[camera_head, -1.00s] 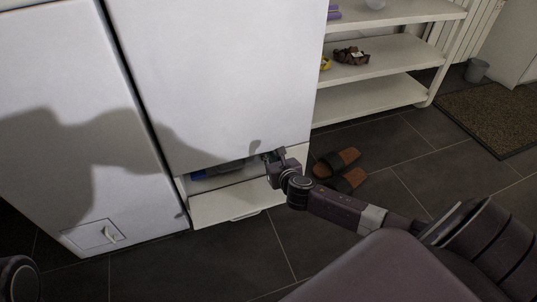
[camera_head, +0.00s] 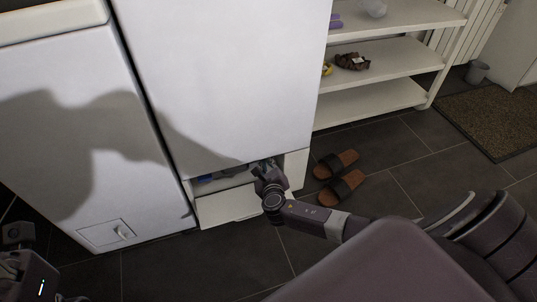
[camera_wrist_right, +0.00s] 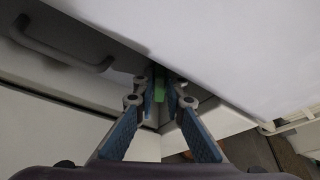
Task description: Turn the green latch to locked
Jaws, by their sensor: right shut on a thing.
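A green piece (camera_wrist_right: 159,84), which looks like the latch, shows in the right wrist view between the fingertips of my right gripper (camera_wrist_right: 159,92). The gripper's blue-padded fingers are shut on it. In the head view my right gripper (camera_head: 265,168) reaches into the low opening at the base of the tall white appliance (camera_head: 225,80); the latch is hidden there behind it. I cannot tell from the frames which way the latch is turned. Part of my left arm shows at the lower left, but no left fingers are visible.
Blue things (camera_head: 205,178) lie in the opening. Sandals (camera_head: 341,188) lie on the dark floor, below a white shelf rack (camera_head: 372,99).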

